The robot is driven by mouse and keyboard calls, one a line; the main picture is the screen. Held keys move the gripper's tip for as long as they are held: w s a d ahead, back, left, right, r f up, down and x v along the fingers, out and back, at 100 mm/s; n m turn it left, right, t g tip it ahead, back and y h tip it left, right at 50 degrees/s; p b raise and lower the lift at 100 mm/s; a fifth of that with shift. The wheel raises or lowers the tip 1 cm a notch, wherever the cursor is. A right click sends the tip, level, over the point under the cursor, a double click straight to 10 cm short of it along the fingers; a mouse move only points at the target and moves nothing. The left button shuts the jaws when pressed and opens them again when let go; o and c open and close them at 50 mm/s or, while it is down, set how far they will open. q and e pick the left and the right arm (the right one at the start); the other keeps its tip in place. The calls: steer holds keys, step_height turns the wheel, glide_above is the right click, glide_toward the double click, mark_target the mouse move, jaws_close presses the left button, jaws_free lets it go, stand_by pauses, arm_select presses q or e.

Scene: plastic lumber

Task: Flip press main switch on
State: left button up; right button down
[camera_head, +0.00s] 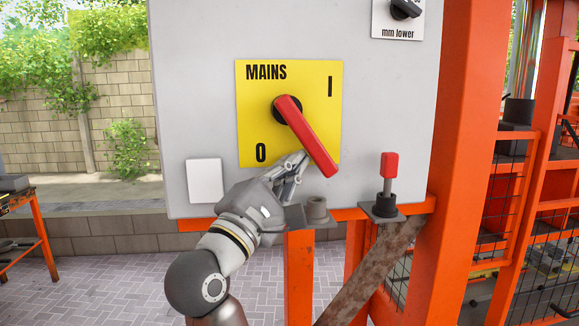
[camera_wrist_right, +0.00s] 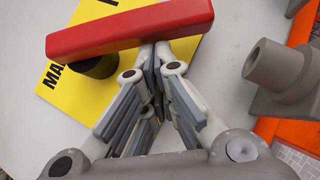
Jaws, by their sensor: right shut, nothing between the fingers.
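The mains switch has a red handle (camera_head: 308,138) on a black hub (camera_head: 286,108), set on a yellow plate (camera_head: 262,125) marked MAINS, with I at upper right and O at lower left. The handle slants from the hub down to the right, its free end near the plate's lower right corner. My right gripper (camera_head: 297,160) is shut and empty, with its fingertips at the left lower side of the handle. In the right wrist view the closed fingertips (camera_wrist_right: 155,50) meet the edge of the red handle (camera_wrist_right: 130,30); whether they press on it I cannot tell. My left gripper is out of view.
A grey cabinet (camera_head: 200,80) carries the plate. A black knob (camera_head: 405,9) labelled mm lower is at upper right. An orange post (camera_head: 462,150) rises at right.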

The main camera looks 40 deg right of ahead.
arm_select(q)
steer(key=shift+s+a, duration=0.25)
arm_select(e)
steer(key=shift+w+a+r, duration=0.1)
steer(key=shift+a+r, duration=0.05)
steer(key=shift+a, duration=0.1)
steer(key=shift+d, duration=0.1)
